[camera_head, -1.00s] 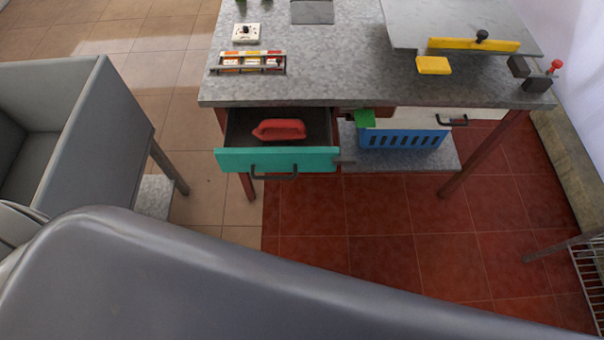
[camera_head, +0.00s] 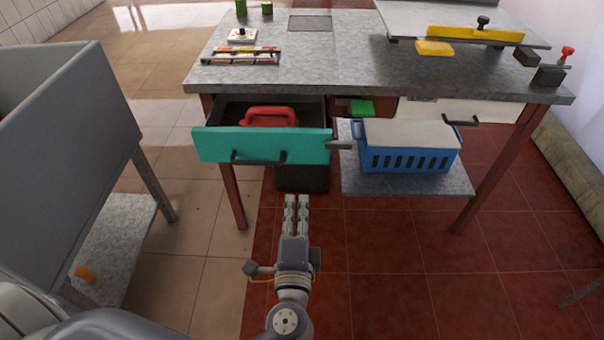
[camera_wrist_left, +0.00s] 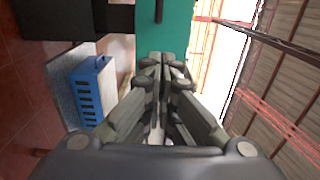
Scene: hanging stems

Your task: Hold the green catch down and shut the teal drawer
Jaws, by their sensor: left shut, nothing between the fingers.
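The teal drawer (camera_head: 262,146) stands open under the left part of the workbench, with a dark handle on its front and a red handled object (camera_head: 269,117) inside. The green catch (camera_head: 361,107) sits under the bench edge, right of the drawer. My left gripper (camera_head: 297,199) is shut and empty, in front of and below the drawer front in the head view. In the left wrist view its fingers (camera_wrist_left: 162,62) are together, with the teal front (camera_wrist_left: 163,30) beyond them. I cannot tell whether they touch it. My right gripper is not in view.
A blue crate (camera_head: 408,157) with a pale top stands on the lower shelf (camera_head: 362,183). A white drawer (camera_head: 441,112) is at the right. A grey bin (camera_head: 70,110) stands at the left. The red tiled floor before the bench is clear.

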